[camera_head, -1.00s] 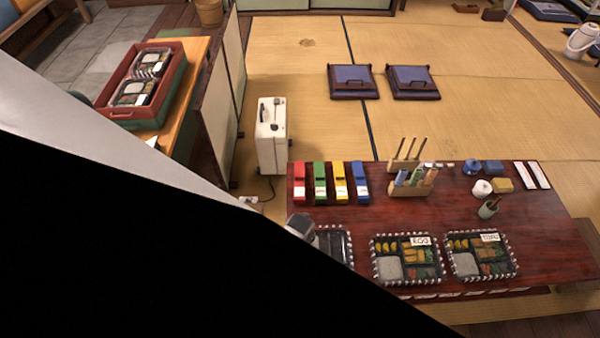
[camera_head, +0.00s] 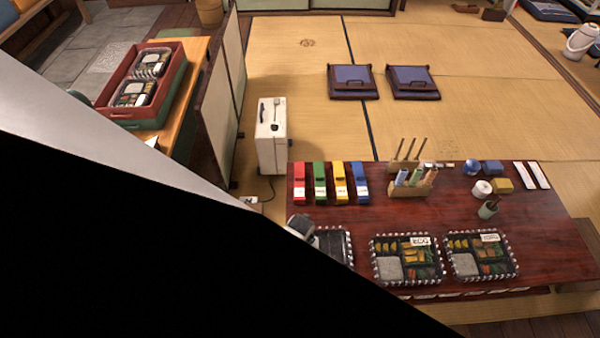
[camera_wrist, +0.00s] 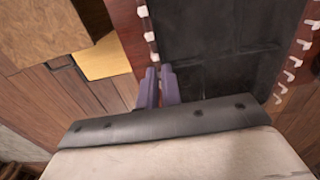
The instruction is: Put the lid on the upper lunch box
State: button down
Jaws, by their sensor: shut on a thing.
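My gripper (camera_head: 305,226) is at the left end of the red-brown table. In the wrist view its purple fingers (camera_wrist: 155,86) are shut at the left edge of a dark, grooved, flat piece (camera_wrist: 220,45). This looks like the lid, but the thin part between the fingers is hidden. The dark piece (camera_head: 335,250) also shows in the head view, partly covered by my arm. Two open lunch boxes with food stand to its right, a left one (camera_head: 391,268) and a right one (camera_head: 465,264). Two more filled boxes, an upper (camera_head: 152,62) and a lower (camera_head: 133,93), lie in the red crate.
The red crate (camera_head: 115,115) stands on a wooden counter at upper left. Red, green, yellow and blue items (camera_head: 340,184) line the table's back left. A wooden holder (camera_head: 412,188) stands behind the boxes. The table's right front (camera_head: 550,260) is clear.

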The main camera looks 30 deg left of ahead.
jog(key=c, duration=0.9)
grip_release()
jog(key=shift+c, duration=0.2)
notch_tip(320, 180, up, 8)
jog(key=p, duration=0.8)
jog(key=shift+c, duration=0.3)
